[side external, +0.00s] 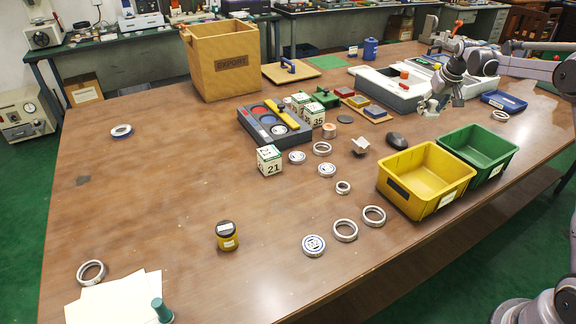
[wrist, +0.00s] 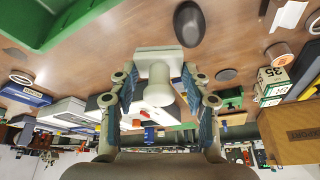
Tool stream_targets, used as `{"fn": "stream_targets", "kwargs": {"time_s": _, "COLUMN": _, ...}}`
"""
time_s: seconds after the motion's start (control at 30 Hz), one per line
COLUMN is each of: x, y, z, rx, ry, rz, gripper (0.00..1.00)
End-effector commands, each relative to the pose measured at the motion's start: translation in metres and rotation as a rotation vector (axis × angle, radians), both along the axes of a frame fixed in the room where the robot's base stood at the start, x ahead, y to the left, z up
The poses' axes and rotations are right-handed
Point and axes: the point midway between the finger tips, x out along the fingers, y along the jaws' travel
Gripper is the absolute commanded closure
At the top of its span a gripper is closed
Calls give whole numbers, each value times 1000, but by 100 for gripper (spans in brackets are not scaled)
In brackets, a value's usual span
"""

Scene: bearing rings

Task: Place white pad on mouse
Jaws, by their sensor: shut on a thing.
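The white pad (wrist: 158,54) is a pale square plate with a rounded knob. My gripper (wrist: 160,82) is shut on its knob, one blue-lined finger on each side. In the side external view my gripper (side external: 436,104) is above the table, behind and right of the mouse; the pad is too small there to make out well. The black mouse (side external: 397,140) lies on the table left of the green bin. In the wrist view the mouse (wrist: 189,24) lies beyond the pad, apart from it and slightly to the right.
The green bin (side external: 480,146) and yellow bin (side external: 428,172) stand close to the mouse. A grey-white block (side external: 360,146) is left of it. A tray of coloured blocks (side external: 364,104) and a long white device (side external: 388,86) are behind. Several rings lie on the open table in front.

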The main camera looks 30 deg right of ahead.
Motion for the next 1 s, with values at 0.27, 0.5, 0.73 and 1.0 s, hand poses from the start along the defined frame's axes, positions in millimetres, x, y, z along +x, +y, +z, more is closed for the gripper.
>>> {"fn": "stream_targets", "kwargs": {"time_s": 0.27, "x": -14, "y": -31, "z": -1, "rx": 0, "ry": -3, "rz": -29, "gripper": 84}}
{"fn": "stream_targets", "kwargs": {"time_s": 0.5, "x": 21, "y": -8, "z": -26, "rx": -1, "ry": -3, "rz": -27, "gripper": 84}}
{"fn": "stream_targets", "kwargs": {"time_s": 0.73, "x": 58, "y": 15, "z": -52, "rx": -2, "ry": -2, "rz": -27, "gripper": 84}}
{"fn": "stream_targets", "kwargs": {"time_s": 1.0, "x": 79, "y": 28, "z": -67, "rx": -2, "ry": -2, "rz": -30, "gripper": 84}}
